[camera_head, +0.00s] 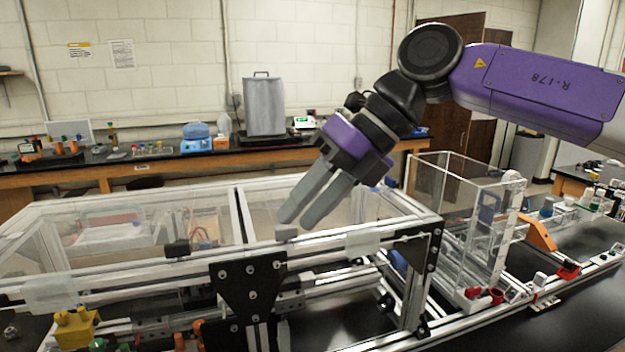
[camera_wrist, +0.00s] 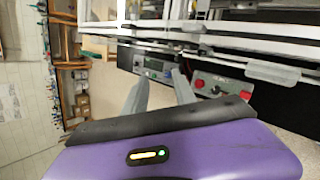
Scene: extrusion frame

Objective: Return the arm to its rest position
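My arm (camera_head: 540,85) reaches in from the upper right in the head view, purple and black, bent at a round dark joint. My gripper (camera_head: 296,222) points down and to the left. Its two grey fingers are apart with nothing seen between them. In the wrist view my gripper (camera_wrist: 160,80) also shows spread fingers, with frame rails beyond.
A clear open-topped box (camera_head: 455,215) stands right of the frame. Black brackets (camera_head: 250,285) join the rails. A yellow block (camera_head: 76,327) is at the lower left. An orange part (camera_head: 538,232) is on the right bench. A back bench (camera_head: 130,168) holds a grey container (camera_head: 264,105).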

